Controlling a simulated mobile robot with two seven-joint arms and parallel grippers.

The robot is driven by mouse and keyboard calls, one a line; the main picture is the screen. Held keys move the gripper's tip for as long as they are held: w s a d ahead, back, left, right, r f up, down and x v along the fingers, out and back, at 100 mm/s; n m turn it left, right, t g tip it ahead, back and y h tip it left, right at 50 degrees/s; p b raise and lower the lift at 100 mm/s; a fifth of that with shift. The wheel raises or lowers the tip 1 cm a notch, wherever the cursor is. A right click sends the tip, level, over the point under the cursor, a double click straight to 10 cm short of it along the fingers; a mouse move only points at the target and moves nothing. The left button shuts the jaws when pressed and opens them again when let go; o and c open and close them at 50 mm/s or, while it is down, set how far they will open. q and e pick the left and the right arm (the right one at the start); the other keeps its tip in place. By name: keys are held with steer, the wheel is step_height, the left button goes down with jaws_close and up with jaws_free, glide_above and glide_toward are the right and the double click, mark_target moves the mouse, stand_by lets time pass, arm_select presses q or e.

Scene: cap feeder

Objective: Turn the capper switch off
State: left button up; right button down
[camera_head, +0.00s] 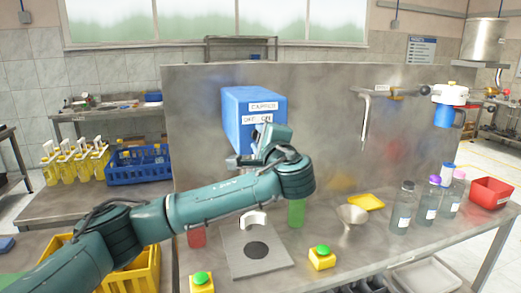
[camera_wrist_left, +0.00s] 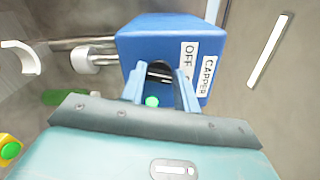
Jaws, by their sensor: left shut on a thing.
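The blue capper box (camera_head: 236,112) is mounted on the upright steel panel, with a "CAPPER" label and an "OFF ON" label on its front. It fills the upper middle of the left wrist view (camera_wrist_left: 150,42). My left gripper (camera_head: 262,126) is up against the front of the box, just below the labels. In the left wrist view its two blue fingers (camera_wrist_left: 162,76) stand either side of a dark piece at the switch, beside the "OFF" label. The gripper is shut on the switch, which the fingers mostly hide. My right gripper is not in view.
Below the capper are a grey plate with a black disc (camera_head: 256,250) and yellow boxes with green buttons (camera_head: 321,257). A metal funnel (camera_head: 351,216), several bottles (camera_head: 403,208) and a red bin (camera_head: 491,192) stand to the right. A blue crate (camera_head: 138,166) is at left.

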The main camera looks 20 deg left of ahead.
arm_select(q)
steer(key=shift+f+n+b, duration=0.15)
steer(key=shift+n+b, duration=1.8)
steer(key=shift+n, duration=0.25)
steer(key=shift+f+n+b, duration=0.15)
steer(key=shift+n+b, duration=1.8)
steer(key=shift+n, duration=0.25)
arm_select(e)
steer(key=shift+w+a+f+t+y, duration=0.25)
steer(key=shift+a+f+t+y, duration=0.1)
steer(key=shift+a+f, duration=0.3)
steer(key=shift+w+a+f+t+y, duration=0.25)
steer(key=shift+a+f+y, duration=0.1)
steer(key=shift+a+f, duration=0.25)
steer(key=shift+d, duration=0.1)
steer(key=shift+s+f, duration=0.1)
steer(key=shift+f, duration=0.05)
arm_select(q)
steer(key=o, duration=1)
steer(key=shift+r, duration=0.1)
steer(key=shift+b+v, duration=1.05)
steer(key=shift+v, duration=5.55)
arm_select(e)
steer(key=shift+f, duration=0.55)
